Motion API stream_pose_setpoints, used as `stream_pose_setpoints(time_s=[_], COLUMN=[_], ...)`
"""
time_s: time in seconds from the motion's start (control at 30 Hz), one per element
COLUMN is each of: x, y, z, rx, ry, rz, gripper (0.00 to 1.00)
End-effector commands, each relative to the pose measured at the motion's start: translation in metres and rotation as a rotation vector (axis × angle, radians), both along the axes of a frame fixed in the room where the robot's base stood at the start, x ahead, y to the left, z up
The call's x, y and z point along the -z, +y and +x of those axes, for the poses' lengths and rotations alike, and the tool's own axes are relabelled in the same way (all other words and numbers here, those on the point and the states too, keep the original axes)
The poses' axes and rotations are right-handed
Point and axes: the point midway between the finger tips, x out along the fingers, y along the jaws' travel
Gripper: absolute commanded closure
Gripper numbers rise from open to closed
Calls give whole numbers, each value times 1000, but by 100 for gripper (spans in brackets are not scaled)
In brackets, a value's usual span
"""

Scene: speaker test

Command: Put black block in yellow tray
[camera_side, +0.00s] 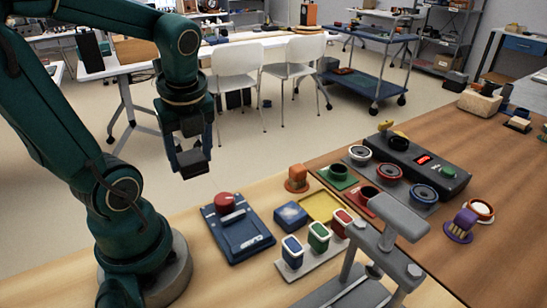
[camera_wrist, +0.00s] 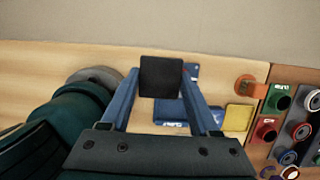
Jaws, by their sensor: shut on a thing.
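The black block (camera_wrist: 161,77) is between the two blue fingers of my gripper (camera_wrist: 160,88) in the wrist view. In the side view my gripper (camera_side: 190,158) hangs at upper left, high above the bench, with the dark block (camera_side: 196,168) at its tips. The yellow tray (camera_side: 322,206) lies flat on the bench, below and to the right of my gripper. It also shows in the wrist view (camera_wrist: 238,118), right of the fingers, and looks empty there. In the side view, nearby things hide part of its edge.
A blue block (camera_side: 291,215) sits just left of the tray, and an orange piece (camera_side: 297,178) stands behind it. A blue device with a red knob (camera_side: 225,203) lies further left. Several rockers stand in front; a grey clamp (camera_side: 385,235) rises at right.

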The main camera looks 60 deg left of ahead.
Motion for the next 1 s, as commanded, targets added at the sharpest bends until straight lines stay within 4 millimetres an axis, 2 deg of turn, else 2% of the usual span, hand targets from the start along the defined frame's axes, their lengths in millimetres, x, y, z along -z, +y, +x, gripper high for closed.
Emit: stream_pose_setpoints(time_s=[0.17, 0.37, 0.5, 0.7, 0.87, 1.0], x=[-3, -24, -38, -47, -45, -36], y=[4, 15, 20, 17, 4, -15], z=[-4, 17, 45, 92, 132, 167], rx=[-39, -149, -203, -234, -236, -220], ry=[-1, -1, 1, 5, 5, 4], rz=[1, 1, 0, -1, 0, 0], gripper=[99, 99, 99, 99, 99, 99])
